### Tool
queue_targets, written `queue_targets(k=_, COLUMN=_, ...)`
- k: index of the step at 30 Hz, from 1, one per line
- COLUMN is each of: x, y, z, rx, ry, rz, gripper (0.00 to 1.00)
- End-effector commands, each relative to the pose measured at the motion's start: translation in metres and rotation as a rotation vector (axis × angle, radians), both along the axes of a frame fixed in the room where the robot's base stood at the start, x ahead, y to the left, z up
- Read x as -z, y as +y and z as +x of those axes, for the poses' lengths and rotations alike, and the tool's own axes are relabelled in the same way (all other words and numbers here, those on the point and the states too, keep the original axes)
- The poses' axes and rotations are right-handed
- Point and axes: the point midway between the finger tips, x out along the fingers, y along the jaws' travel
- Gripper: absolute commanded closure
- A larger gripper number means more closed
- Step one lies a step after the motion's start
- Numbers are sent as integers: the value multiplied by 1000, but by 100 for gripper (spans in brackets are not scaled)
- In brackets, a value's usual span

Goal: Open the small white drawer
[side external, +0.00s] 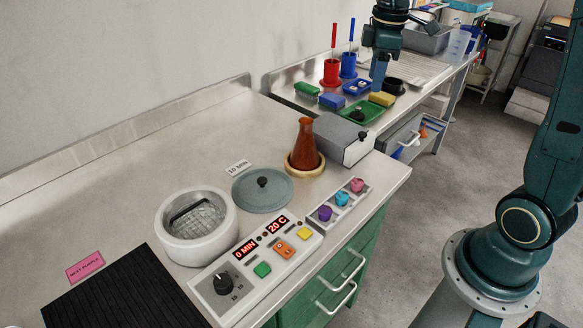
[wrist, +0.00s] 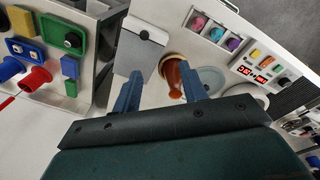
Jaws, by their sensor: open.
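The small white drawer (side external: 359,150) is the front of a low grey box (side external: 334,131) on the steel counter. A dark knob (side external: 362,136) sits on its front, and the drawer looks shut. The wrist view shows the box top (wrist: 133,58), the white front (wrist: 151,20) and the knob (wrist: 144,35) above the fingers. My gripper (side external: 379,72) is behind and above the box, near the sink-side counter, apart from it. Its two blue fingers (wrist: 160,88) are spread with nothing held between them.
A brown flask (side external: 306,146) in a cork ring stands left of the box. A grey lid (side external: 263,190), white oven (side external: 196,227), control panel (side external: 255,268) and tray of coloured knobs (side external: 340,202) are nearer. A green tray (side external: 360,115) and red and blue holders lie behind. Open floor lies right.

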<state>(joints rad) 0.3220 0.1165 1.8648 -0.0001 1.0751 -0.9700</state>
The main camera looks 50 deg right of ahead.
Motion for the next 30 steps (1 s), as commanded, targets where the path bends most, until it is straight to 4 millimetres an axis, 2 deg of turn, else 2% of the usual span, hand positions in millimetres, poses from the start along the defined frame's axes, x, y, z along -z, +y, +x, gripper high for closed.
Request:
queue_targets(k=3, x=15, y=-19, z=15, rx=-56, ry=40, rz=9, gripper=57)
queue_targets(k=10, x=32, y=-38, z=28, rx=-126, ry=79, rz=20, gripper=57)
queue_targets(k=23, x=39, y=-41, z=30, rx=-138, ry=84, rz=22, gripper=57)
queue_targets(k=30, x=60, y=-40, z=29, rx=-138, ry=86, rz=23, gripper=57)
